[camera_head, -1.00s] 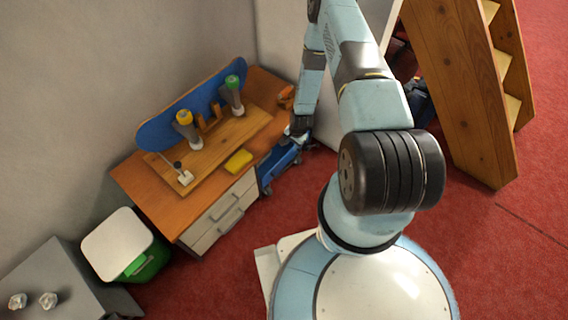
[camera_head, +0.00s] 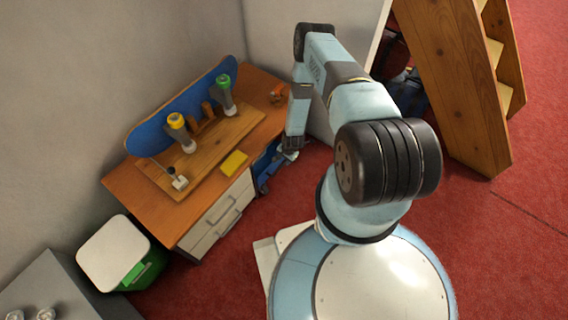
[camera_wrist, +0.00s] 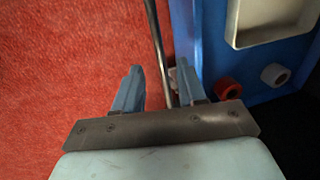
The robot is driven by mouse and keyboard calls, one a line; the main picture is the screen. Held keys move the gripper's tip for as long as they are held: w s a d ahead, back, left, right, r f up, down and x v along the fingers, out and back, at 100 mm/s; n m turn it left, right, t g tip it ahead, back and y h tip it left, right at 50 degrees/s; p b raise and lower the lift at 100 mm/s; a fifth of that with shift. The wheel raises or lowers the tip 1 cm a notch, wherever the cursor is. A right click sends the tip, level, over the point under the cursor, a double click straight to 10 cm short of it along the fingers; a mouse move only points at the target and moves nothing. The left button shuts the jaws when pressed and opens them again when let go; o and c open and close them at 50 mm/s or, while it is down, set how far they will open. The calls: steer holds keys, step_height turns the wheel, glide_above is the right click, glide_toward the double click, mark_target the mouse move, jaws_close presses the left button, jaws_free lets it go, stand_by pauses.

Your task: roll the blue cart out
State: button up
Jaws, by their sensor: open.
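The blue cart (camera_head: 267,166) stands on the red carpet beside the right end of the workbench, partly hidden behind my gripper and the bench. In the wrist view, its blue body (camera_wrist: 207,40) fills the upper right, with a pale tray (camera_wrist: 266,20) in it. A thin metal bar (camera_wrist: 157,45), apparently the cart's handle, runs between my gripper's fingers. My gripper (camera_wrist: 159,68) is open, with one finger on each side of the bar; I cannot tell whether either touches it. In the head view, my gripper (camera_head: 290,154) is low at the cart's near right side.
The wooden workbench (camera_head: 130,191) carries a blue skateboard deck (camera_head: 150,137) and a yellow block (camera_head: 234,163). A white-lidded green bin (camera_head: 114,253) and a grey table (camera_head: 60,280) stand left. A wooden step ladder (camera_head: 455,85) stands right. Red carpet (camera_head: 490,235) is open at right.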

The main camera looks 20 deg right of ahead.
mark_target(283, 164)
steer(key=shift+w+a+f, duration=0.1)
steer(key=shift+w+f, duration=0.05)
steer(key=shift+f, duration=0.7)
steer(key=shift+w+a+f, duration=0.1)
steer(key=shift+w+f, duration=0.05)
steer(key=shift+f, duration=0.75)
steer(key=shift+w+a+f, duration=0.1)
steer(key=shift+w+f, duration=0.05)
steer(key=shift+f, duration=0.7)
steer(key=shift+c, duration=0.3)
jaws_close()
